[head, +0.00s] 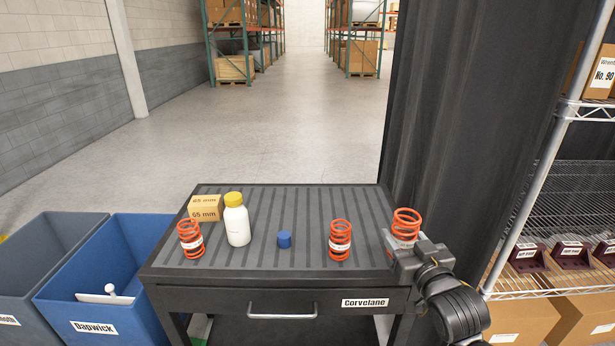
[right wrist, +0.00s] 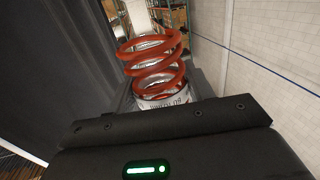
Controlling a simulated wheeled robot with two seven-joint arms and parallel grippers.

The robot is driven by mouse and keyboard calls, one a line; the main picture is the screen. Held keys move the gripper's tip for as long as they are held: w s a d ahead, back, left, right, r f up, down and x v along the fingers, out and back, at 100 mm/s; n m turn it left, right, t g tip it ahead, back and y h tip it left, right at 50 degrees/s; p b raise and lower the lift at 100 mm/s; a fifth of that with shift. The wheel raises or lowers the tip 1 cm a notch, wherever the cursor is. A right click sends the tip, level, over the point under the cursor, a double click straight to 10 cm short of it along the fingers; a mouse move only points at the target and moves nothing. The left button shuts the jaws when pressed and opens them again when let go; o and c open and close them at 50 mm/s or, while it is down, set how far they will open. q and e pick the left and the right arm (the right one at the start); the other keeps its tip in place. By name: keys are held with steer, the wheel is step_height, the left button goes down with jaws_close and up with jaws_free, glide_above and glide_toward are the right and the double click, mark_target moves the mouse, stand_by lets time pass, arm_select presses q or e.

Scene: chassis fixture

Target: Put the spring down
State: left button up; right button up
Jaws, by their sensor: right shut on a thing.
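My right gripper (head: 393,243) is shut on an orange-red coil spring (head: 407,222) at the right edge of the cart top. The spring looks upright in the head view; whether its base touches the cart top is hidden by the gripper. In the right wrist view the held spring (right wrist: 152,62) rises beyond the gripper, with a white label low on it. Two more orange springs stand upright on the cart, one at the left (head: 190,239) and one right of centre (head: 340,240). My left gripper is not in view.
The ribbed dark cart top (head: 310,212) also holds a small cardboard box (head: 206,208), a white bottle with yellow cap (head: 237,222) and a blue cylinder (head: 284,240). Blue (head: 125,265) and grey bins stand left. A wire shelf (head: 560,215) and dark curtain (head: 465,100) stand right.

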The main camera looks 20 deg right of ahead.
steer(key=shift+r, duration=0.15)
steer(key=a+f+y, duration=0.1)
steer(key=a+f, duration=0.1)
steer(key=a, duration=0.5)
steer(key=a+f+n+y, duration=0.1)
steer(key=a+f, duration=0.2)
steer(key=a, duration=0.5)
steer(key=shift+s+f+n+y, duration=0.2)
steer(key=shift+s+n+y, duration=0.1)
steer(key=shift+s, duration=0.1)
